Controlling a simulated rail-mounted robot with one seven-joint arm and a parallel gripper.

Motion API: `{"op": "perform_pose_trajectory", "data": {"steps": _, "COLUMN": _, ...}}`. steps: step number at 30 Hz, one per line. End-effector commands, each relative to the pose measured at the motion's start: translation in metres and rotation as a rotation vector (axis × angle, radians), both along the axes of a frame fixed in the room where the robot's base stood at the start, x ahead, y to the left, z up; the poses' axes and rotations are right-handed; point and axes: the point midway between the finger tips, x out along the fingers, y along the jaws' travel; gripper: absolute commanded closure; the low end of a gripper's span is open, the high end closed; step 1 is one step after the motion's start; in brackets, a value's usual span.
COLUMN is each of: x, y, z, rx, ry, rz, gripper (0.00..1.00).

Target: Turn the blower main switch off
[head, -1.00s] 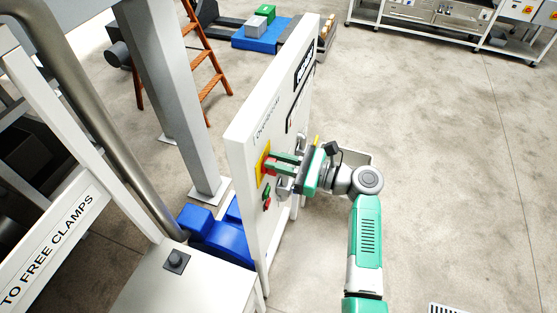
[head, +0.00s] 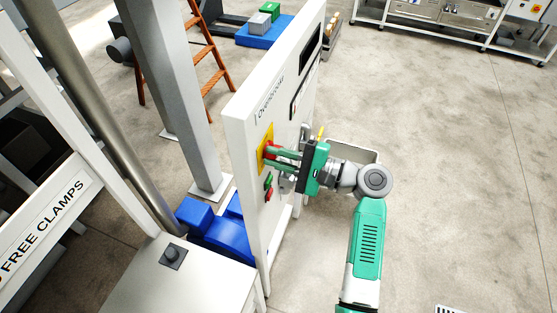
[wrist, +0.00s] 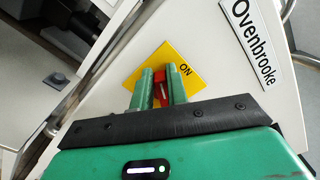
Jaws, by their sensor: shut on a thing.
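The blower main switch has a red handle (wrist: 160,90) on a yellow plate (wrist: 186,58), mounted on the white panel (head: 246,160). The yellow plate also shows in the head view (head: 265,140). The word ON is readable on the plate in the wrist view, beside my right finger. My gripper (head: 269,154) reaches the panel from the right, with its two green fingers on either side of the red handle. In the wrist view my gripper (wrist: 162,84) is shut on the handle. The fingers hide much of the handle, so its exact angle is hard to tell.
Green and red push buttons (head: 268,188) sit just below the switch. A blue machine (head: 217,230) stands left of the panel, and a light tray (head: 350,150) is behind my wrist. Floor to the right is clear.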

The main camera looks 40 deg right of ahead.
Motion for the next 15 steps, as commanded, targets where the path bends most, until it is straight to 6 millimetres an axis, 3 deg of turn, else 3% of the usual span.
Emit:
{"op": "perform_pose_trajectory", "data": {"steps": 1, "x": -0.0004, "y": -0.0018, "z": -0.0168, "rx": -0.033, "ry": -0.002, "rz": -0.011, "gripper": 1.0}}
{"op": "perform_pose_trajectory", "data": {"steps": 15, "x": -0.0019, "y": -0.0004, "z": -0.0238, "rx": -0.362, "ry": -0.167, "rz": -0.014, "gripper": 1.0}}
